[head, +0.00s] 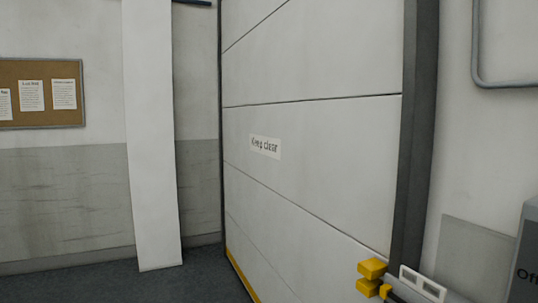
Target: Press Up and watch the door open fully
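A large pale sectional door (310,130) fills the middle of the head view. It carries a white "Keep clear" sign (265,146). A yellow strip (240,274) runs along its bottom edge, which meets the floor as far as I can see, so the door looks down. A dark grey frame post (413,140) stands at its right side. A grey box (526,255) at the right edge is cut off, with lettering starting "Of"; no Up button is readable.
A white pillar (152,140) and a cork notice board (42,93) are at the left. Dark floor (120,285) is clear in front. A grey pipe (476,50) runs up the right wall.

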